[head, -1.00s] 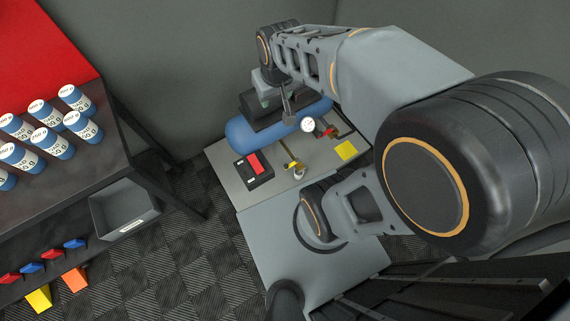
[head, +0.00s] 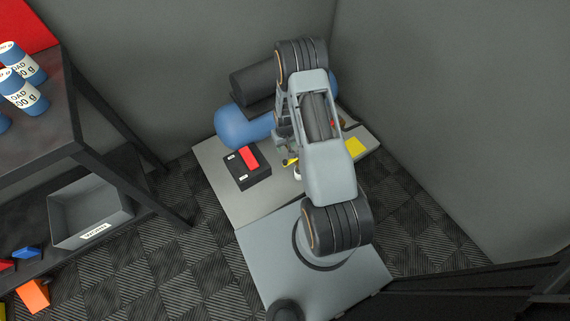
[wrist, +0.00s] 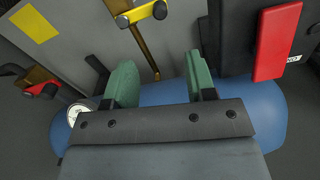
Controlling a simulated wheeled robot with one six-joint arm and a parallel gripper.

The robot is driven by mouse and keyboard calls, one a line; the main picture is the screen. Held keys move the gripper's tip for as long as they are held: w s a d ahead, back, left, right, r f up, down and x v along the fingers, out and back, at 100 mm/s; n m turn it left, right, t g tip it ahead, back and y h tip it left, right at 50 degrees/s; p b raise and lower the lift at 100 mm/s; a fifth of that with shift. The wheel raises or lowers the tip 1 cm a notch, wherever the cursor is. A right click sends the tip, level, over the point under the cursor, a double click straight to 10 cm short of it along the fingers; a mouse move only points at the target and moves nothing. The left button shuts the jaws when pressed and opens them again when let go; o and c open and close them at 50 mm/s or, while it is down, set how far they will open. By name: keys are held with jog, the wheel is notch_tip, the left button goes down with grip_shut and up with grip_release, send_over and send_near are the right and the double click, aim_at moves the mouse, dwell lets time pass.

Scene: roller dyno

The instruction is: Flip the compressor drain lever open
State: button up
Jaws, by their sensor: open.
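My gripper (wrist: 160,62) has two green fingers, spread apart with nothing between them. It hangs over the blue compressor tank (wrist: 250,112). Beyond the fingertips is a brass pipe (wrist: 146,45) with a yellow lever (wrist: 140,15) at its far end. A red-handled valve (wrist: 42,90) is at the left. I cannot tell from a label which one is the drain lever. In the head view the tank (head: 240,127) shows left of my arm, the yellow lever (head: 290,162) only partly shows, and my gripper is mostly hidden by the arm.
A black box with a red rocker switch (wrist: 277,40) is close to the right finger. A round gauge (wrist: 80,111) is near the left finger. A yellow label (head: 354,147) lies on the grey plate (head: 215,185). A shelf with a grey bin (head: 92,212) stands left.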

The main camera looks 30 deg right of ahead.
aim_at(285, 161)
notch_tip(285, 161, down, 14)
jog(key=b, duration=0.4)
jog(key=shift+r, duration=0.15)
grip_shut()
dwell(0.4)
